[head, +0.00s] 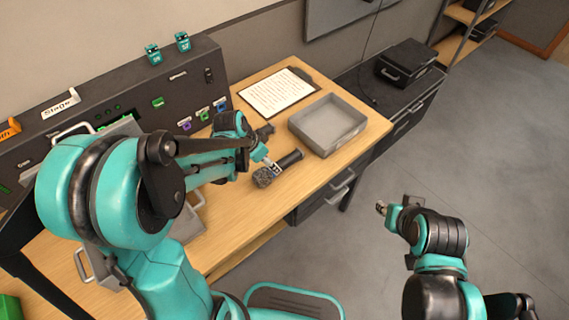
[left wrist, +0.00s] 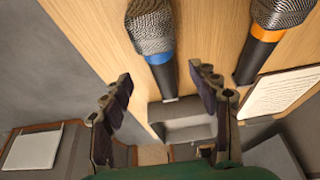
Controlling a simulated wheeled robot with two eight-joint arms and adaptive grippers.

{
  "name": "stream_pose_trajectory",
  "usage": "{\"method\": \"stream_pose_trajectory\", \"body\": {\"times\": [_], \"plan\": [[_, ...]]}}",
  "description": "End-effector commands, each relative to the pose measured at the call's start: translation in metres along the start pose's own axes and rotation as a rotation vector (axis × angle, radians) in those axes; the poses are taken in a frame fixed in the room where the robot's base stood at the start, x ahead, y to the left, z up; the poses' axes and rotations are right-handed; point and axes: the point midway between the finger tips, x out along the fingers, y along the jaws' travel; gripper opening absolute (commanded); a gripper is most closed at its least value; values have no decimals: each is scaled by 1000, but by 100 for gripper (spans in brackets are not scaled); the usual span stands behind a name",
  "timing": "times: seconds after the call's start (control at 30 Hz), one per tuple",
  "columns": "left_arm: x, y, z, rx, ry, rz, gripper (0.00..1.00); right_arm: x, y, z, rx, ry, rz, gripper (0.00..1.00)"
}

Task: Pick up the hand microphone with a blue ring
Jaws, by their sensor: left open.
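The microphone with a blue ring (left wrist: 150,32) lies on the wooden desk in the left wrist view, its mesh head toward the top and its dark handle running down between my fingers. It also shows in the head view (head: 264,177), partly covered by my gripper. My left gripper (left wrist: 160,74) is open, with a finger on each side of the handle; contact cannot be told. In the head view the left gripper (head: 272,165) is over the microphone. A microphone with an orange ring (left wrist: 280,12) lies to the right. My right gripper (head: 385,208) is off the desk over the floor; its jaws are unclear.
A grey tray (head: 328,146) stands on the desk right of the microphone. A clipboard (head: 279,92) lies behind it. A dark panel (head: 200,80) with coloured faders stands along the desk's back. The floor (head: 480,150) at the right is clear.

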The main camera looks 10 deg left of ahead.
Motion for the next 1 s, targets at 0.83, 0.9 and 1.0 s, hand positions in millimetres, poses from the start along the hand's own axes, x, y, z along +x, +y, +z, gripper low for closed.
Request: {"method": "stream_pose_trajectory", "body": {"times": [0.83, 0.9, 1.0], "plan": [[70, 0, 2, -3, 1, -1, 45, 30, 0, 21, 0, 0, 0, 32], [70, 0, 2, -3, 1, -2, 26, 30, 0, 21, 0, 0, 0, 32], [70, 0, 2, -3, 1, -2, 0, 30, 0, 21, 0, 0, 0, 32]]}}
